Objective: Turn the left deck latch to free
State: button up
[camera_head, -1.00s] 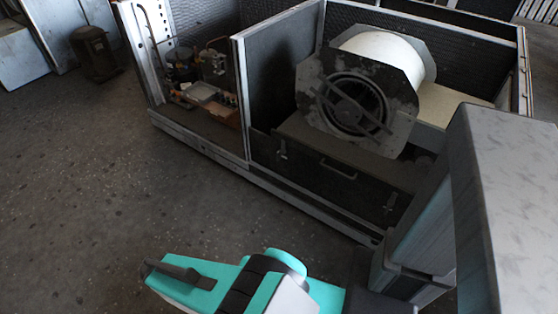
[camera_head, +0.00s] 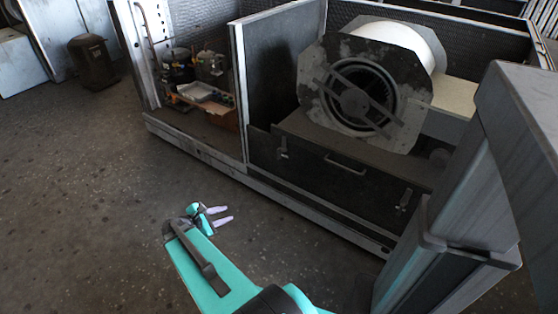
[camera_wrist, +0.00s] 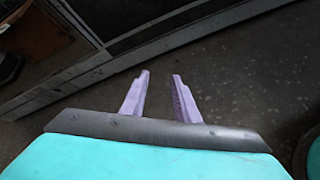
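The left deck latch (camera_head: 283,149) is a small pale metal piece at the upper left of the dark front panel (camera_head: 335,178), below the blower. A similar right latch (camera_head: 404,200) sits at the panel's right end. My gripper (camera_head: 231,214) is over the floor in front of the housing, left of and below the left latch, apart from it. Its two pale fingers are spread with nothing between them. In the wrist view the fingers (camera_wrist: 160,82) are apart and empty, with floor and the housing's base rail beyond. Which latch way is free cannot be told.
A handle (camera_head: 345,165) is on the front panel between the latches. The round blower (camera_head: 360,97) stands above it. An upright post (camera_head: 240,95) divides off the left bay with its components. The floor (camera_head: 90,200) before the housing is clear. A dark canister (camera_head: 93,62) stands far left.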

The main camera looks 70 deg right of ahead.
jog(key=s+d+r+n+h+b, duration=0.1)
jog(key=d+h+b, duration=0.15)
jog(key=d, duration=0.35)
jog(key=s+d+r+n+h+b, duration=0.1)
jog(key=s+d+r+n+b, duration=0.1)
jog(key=d+b, duration=0.3)
jog(key=n+g+h+b, duration=0.2)
jog(key=n+h+b, duration=0.1)
jog(key=b, duration=0.2)
send_near(279, 151)
jog(key=a, duration=0.2)
jog(key=w+a, duration=0.1)
jog(key=shift+f, duration=0.4)
jog(key=shift+w+b+x, duration=0.1)
jog(key=shift+b+x, duration=1.2)
jog(key=shift+x, duration=2.15)
jog(key=shift+w+b+x, duration=0.15)
jog(key=shift+b+x, duration=1.1)
jog(key=shift+x, duration=2.2)
grip_shut()
